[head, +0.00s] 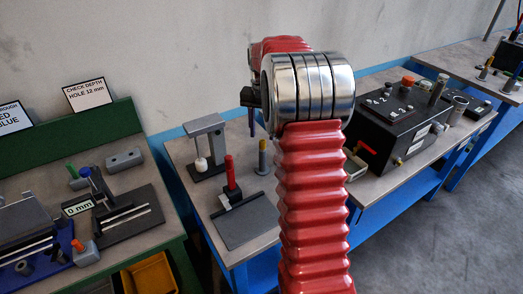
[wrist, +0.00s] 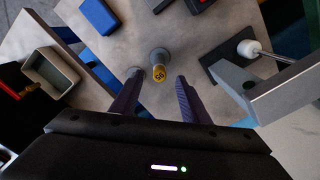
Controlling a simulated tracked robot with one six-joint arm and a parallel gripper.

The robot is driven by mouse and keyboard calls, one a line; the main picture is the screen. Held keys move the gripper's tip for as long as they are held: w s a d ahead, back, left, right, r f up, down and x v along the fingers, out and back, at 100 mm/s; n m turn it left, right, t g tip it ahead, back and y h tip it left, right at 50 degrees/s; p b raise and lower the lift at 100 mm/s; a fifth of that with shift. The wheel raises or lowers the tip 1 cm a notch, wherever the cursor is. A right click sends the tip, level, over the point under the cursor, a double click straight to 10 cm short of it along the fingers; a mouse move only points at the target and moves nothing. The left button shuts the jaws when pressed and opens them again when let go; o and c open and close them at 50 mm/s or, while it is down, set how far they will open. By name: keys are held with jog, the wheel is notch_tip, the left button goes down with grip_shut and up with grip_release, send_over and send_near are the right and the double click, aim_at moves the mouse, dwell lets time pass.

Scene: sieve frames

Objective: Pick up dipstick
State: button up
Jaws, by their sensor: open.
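No label names the dipstick. A small upright pin with a grey body and a yellow numbered top (wrist: 159,73) stands on the grey-brown table, seen from almost straight above in the wrist view. In the head view a grey pin with a yellowish top (head: 262,157) stands on the middle table and looks like the same one. My gripper (wrist: 159,79) is open, its two dark fingers spread to either side of the pin, with gaps between. Whether the fingertips are down at its height I cannot tell. In the head view my gripper (head: 252,122) is partly hidden behind my wrist.
A grey stand (head: 207,140) holding a white-tipped rod is close left of the pin. A red-handled tool (head: 231,172) stands before it. An open grey box (wrist: 50,72) and a blue block (wrist: 100,16) are nearby. A black control box (head: 395,115) stands right.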

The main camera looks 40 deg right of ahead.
aim_at(262, 141)
jog(key=shift+f, duration=2.55)
jog(key=shift+c, duration=0.4)
grip_shut()
